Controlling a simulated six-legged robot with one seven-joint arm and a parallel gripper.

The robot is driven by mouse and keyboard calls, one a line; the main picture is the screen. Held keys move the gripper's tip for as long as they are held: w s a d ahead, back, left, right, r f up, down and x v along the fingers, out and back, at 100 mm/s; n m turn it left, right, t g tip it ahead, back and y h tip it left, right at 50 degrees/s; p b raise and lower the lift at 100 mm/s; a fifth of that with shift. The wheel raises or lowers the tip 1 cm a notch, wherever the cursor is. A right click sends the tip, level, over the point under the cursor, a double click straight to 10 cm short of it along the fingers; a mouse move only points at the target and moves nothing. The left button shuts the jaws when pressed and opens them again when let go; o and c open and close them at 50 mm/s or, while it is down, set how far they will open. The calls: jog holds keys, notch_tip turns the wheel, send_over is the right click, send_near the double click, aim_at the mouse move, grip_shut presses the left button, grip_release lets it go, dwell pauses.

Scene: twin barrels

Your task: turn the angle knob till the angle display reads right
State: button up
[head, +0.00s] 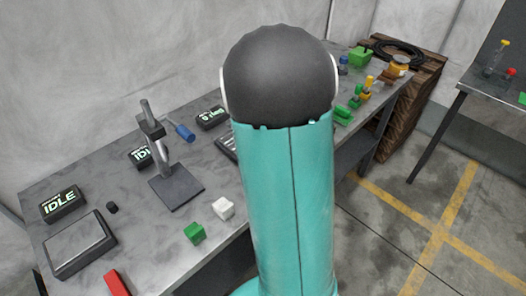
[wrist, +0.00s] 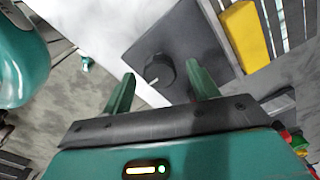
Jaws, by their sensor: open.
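In the wrist view a round black knob (wrist: 158,70) with a white pointer mark sits on a dark panel (wrist: 190,35). My gripper (wrist: 162,82) is open, with one green finger to each side of the knob in the picture. I cannot tell whether the fingers touch it or stay above it. In the head view a small black display (head: 212,117) with pale digits lies on the bench left of my arm. Its reading is too small to make out surely. My arm hides the gripper and the knob in that view.
The bench holds a display reading IDLE (head: 61,203), a second display (head: 143,156), a stand with a blue part (head: 181,196), a green cube (head: 195,233) and a white cube (head: 223,208). A yellow block (wrist: 245,36) lies beside the panel in the wrist view.

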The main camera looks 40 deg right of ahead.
notch_tip(320, 180, up, 13)
jog(key=shift+r, duration=0.2)
dwell(0.6)
jog(key=s+a+r+n+t, duration=0.1)
jog(key=s+a+n, duration=0.4)
jog(key=a+n, duration=0.6)
jog(key=s+a+r+n+t, duration=0.2)
jog(key=s+a+n+t, duration=0.2)
jog(key=a+n, duration=0.8)
jog(key=s+a, duration=0.1)
jog(key=a, duration=0.3)
jog(key=shift+s+t, duration=0.3)
jog(key=shift+s, duration=0.1)
jog(key=shift+d+r, duration=0.1)
jog(key=shift+d, duration=0.1)
